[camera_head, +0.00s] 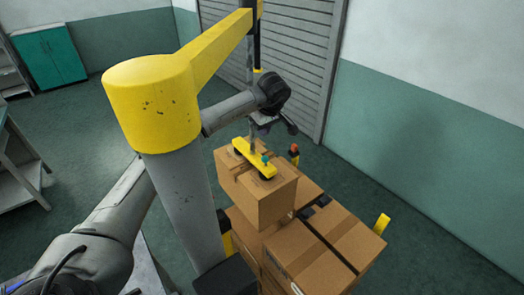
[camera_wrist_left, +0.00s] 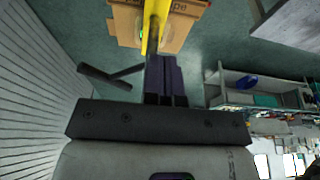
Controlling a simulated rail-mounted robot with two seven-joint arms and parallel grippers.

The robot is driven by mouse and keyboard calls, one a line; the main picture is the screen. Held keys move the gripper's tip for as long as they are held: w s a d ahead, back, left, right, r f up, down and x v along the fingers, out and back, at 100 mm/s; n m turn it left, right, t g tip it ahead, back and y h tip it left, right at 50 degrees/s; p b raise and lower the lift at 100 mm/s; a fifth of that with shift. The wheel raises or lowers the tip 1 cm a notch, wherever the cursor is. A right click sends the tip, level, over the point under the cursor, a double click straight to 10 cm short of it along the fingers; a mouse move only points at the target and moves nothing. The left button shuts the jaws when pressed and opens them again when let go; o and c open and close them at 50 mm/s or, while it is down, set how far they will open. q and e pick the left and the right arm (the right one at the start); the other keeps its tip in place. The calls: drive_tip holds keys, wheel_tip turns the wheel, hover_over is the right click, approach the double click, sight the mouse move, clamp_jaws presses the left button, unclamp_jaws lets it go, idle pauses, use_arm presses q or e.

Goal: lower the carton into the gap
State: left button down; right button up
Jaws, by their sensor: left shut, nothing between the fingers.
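The brown carton (camera_head: 262,202) hangs upright under a yellow lifting bar (camera_head: 254,158) with dark suction pads, at the lower end of a hoist. Stacked cartons (camera_head: 318,252) stand below and to its right. The gap is mostly hidden behind the hanging carton; I cannot tell whether the carton's bottom is inside it. My left gripper (camera_head: 262,128) is just above the bar, beside the hoist's upright rod. In the left wrist view its fingers (camera_wrist_left: 165,72) are together and empty, pointing at the yellow bar (camera_wrist_left: 154,28) over the carton (camera_wrist_left: 184,28). My right gripper is not visible.
A yellow crane column (camera_head: 152,105) with a jib (camera_head: 215,50) stands in front of my left arm. A grey shutter (camera_head: 270,50) and a green-and-white wall (camera_head: 430,150) are behind the stack. Open floor (camera_head: 80,120) lies to the left.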

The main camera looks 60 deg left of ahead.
sight(259, 158)
use_arm(q)
drive_tip(key=x, duration=1.1)
drive_tip(key=shift+w+d+f, duration=0.1)
drive_tip(key=shift+w+f, duration=0.2)
drive_tip(key=shift+f, duration=0.75)
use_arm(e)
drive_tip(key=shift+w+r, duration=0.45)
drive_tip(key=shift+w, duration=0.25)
use_arm(q)
drive_tip(key=shift+f, duration=0.1)
